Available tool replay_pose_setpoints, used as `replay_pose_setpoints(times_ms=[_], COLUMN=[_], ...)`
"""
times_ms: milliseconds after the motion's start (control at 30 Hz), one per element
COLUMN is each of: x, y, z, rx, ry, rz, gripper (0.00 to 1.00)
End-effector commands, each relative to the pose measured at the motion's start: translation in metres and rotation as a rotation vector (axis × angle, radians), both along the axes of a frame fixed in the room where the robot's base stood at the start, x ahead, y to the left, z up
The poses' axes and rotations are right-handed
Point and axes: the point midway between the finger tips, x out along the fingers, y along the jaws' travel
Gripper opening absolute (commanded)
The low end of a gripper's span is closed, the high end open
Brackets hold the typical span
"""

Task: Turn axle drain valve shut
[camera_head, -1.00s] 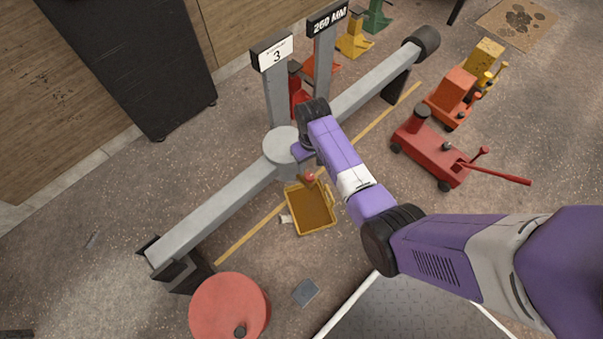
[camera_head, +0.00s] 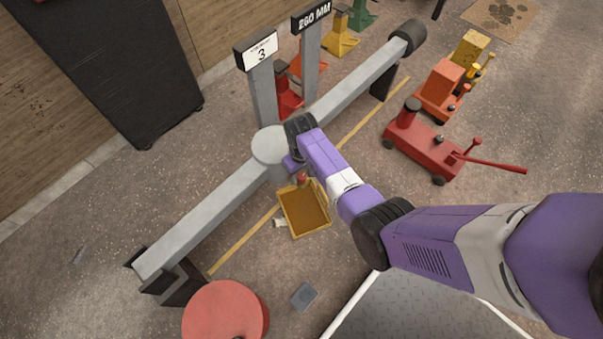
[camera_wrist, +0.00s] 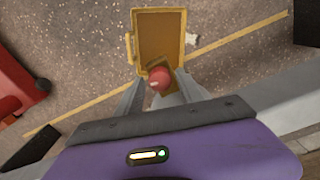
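The grey axle beam (camera_head: 205,222) runs diagonally across the head view, with a round housing (camera_head: 271,148) at its middle. A small red knob (camera_head: 302,178), apparently the drain valve's handle, shows beside the housing above a yellow tray (camera_head: 287,211). In the wrist view the red knob (camera_wrist: 158,78) sits between the two grey fingers of my gripper (camera_wrist: 160,76). The fingers are apart, with a gap seeming to show on each side of the knob. The tray (camera_wrist: 176,34) lies beyond it. In the head view my wrist hides the fingertips and the valve body.
Signposts marked 3 (camera_head: 262,52) and 260 MM (camera_head: 311,17) stand behind the axle. A red trolley jack (camera_head: 425,148) is at the right. A red drum (camera_head: 225,310) is at the lower left. A dark cabinet (camera_head: 110,65) stands at the back left. Open floor lies left of the axle.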

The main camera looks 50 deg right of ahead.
Motion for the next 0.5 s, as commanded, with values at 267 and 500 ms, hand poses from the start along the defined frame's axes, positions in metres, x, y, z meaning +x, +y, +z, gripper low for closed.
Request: replay_pose_setpoints(times_ms=[267,500], x=[0.0000,-0.0001], y=[0.0000,0.0002], z=[0.0001,0.0008], rx=[0.000,0.000], ry=[0.000,0.001], rz=[0.000,-0.024], gripper=[0.00,0.00])
